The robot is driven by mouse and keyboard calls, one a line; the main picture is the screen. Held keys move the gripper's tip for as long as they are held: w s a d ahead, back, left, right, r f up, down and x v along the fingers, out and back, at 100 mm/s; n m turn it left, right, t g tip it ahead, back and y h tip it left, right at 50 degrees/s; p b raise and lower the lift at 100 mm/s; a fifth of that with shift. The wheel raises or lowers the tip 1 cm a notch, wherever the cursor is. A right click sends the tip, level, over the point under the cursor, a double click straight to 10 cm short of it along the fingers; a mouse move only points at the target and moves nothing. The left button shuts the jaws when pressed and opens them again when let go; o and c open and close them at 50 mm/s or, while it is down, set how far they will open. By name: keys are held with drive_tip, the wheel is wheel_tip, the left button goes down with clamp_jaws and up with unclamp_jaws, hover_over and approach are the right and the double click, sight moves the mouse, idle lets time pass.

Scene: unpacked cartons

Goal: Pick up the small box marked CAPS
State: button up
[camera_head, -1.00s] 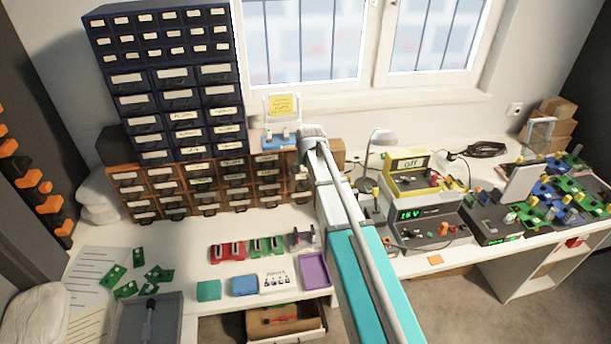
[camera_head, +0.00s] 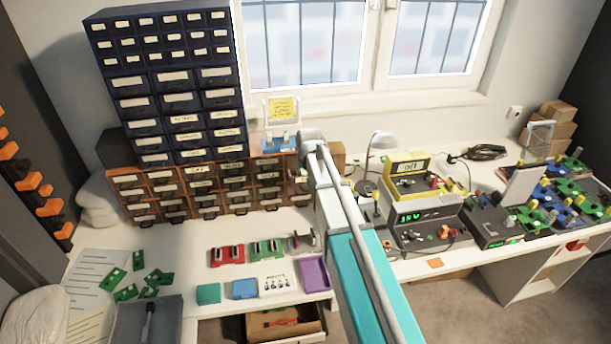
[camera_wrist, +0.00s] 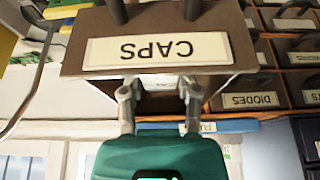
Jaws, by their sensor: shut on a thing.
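The small brown box marked CAPS (camera_wrist: 240,50) fills the upper middle of the wrist view, its white label upside down. Two dark posts cross the picture above the label. My gripper (camera_wrist: 158,92) has one finger on each side at the box's lower edge in that view, shut on the box. The exact contact at the fingertips is hard to see. In the head view my arm hides the gripper; a brown box side (camera_head: 338,153) shows just right of the wrist, probably the same box.
A brown drawer cabinet (camera_head: 205,185) stands left of the wrist, with a DIODES drawer (camera_wrist: 250,100) close beside the box. A desk lamp (camera_head: 380,142) and yellow-topped instrument (camera_head: 408,165) stand to the right. A blue tray (camera_head: 280,145) lies near the wrist.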

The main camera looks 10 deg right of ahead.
sight(305, 170)
clamp_jaws()
wheel_tip(305, 170, up, 10)
drive_tip(key=p, duration=1)
idle(0.6)
